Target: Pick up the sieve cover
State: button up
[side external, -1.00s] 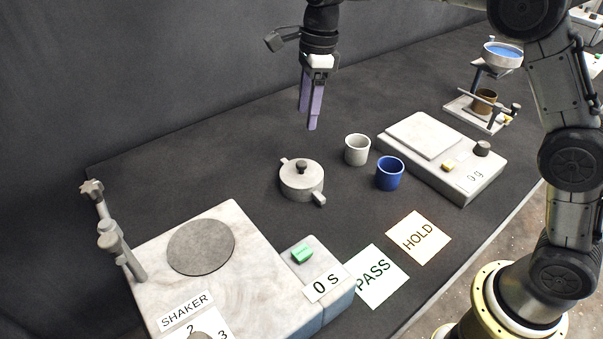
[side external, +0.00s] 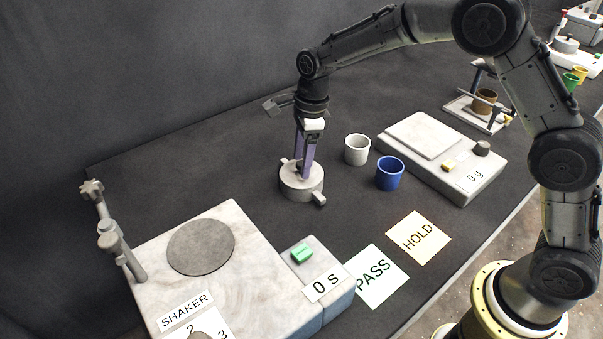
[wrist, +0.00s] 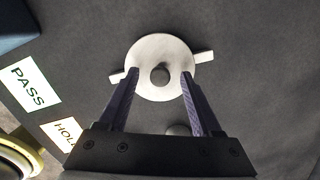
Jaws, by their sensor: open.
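The sieve cover (wrist: 160,50) is a round grey lid with a dark knob (wrist: 160,74) at its centre. It sits on top of the round grey sieve (side external: 302,187), which has a tab sticking out on each side and stands on the dark table. My gripper (side external: 303,172) is lowered over the cover with its purple fingers pointing down. In the wrist view my gripper (wrist: 160,76) is open, with one finger on each side of the knob and a gap to it on both sides. Whether the fingertips touch the cover I cannot tell.
A white cup (side external: 357,150) and a blue cup (side external: 389,174) stand right of the sieve. The scale (side external: 440,160) lies beyond them. The shaker (side external: 250,245) is at front left, with PASS (side external: 375,277) and HOLD (side external: 418,237) cards beside it.

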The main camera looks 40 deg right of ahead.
grip_shut()
dwell(0.3)
dwell(0.3)
